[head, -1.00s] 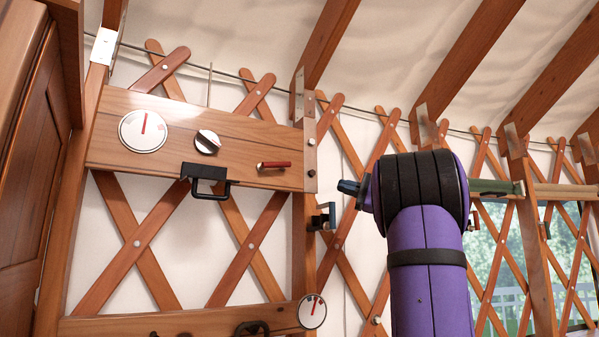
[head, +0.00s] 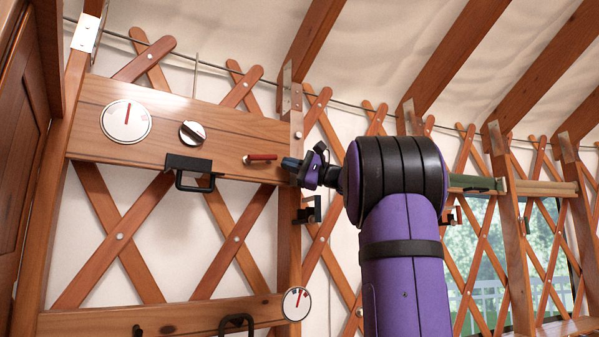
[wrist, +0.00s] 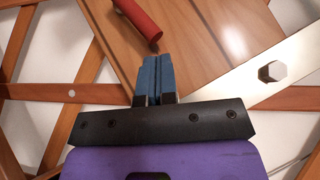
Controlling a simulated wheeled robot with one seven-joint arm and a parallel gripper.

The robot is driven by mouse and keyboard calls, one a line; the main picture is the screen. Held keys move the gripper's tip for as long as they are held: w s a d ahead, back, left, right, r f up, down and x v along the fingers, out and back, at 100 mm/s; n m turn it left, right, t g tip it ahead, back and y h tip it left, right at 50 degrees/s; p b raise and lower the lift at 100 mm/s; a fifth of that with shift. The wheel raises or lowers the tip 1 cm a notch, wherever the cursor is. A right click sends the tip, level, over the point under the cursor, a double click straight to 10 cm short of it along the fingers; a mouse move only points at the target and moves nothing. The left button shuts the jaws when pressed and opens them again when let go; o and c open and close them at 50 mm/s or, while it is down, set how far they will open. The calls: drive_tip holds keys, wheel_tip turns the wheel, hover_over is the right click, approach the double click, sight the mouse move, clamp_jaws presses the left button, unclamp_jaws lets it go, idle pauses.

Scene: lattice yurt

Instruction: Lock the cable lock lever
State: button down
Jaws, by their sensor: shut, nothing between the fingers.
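A red lever (head: 261,157) sticks out near the right end of the upper wooden board (head: 170,105), lying nearly level in the head view. I take it for the cable lock lever, though no label shows. My gripper (head: 288,164) is just right of its free end. In the wrist view, the red lever (wrist: 138,22) slants down to the right, and its free end is just beyond the fingertips. My gripper (wrist: 156,62) has its blue fingers together, with nothing between them. I cannot tell whether the tips touch the lever; a small gap seems to show.
The board also carries a dial (head: 126,121), a round knob (head: 192,133) and a black handle (head: 190,171). A dark bracket (head: 309,210) is on the post below my gripper. A metal plate with a bolt (wrist: 272,71) is at right in the wrist view.

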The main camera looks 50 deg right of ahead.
drive_tip(key=shift+a+r, duration=0.15)
drive_tip(key=shift+a, duration=0.1)
idle(0.3)
drive_tip(key=shift+r+n+g, duration=0.35)
drive_tip(key=shift+n+g, duration=0.25)
drive_tip(key=shift+n, duration=0.1)
drive_tip(key=shift+r+h, duration=0.15)
drive_tip(key=shift+h, duration=0.15)
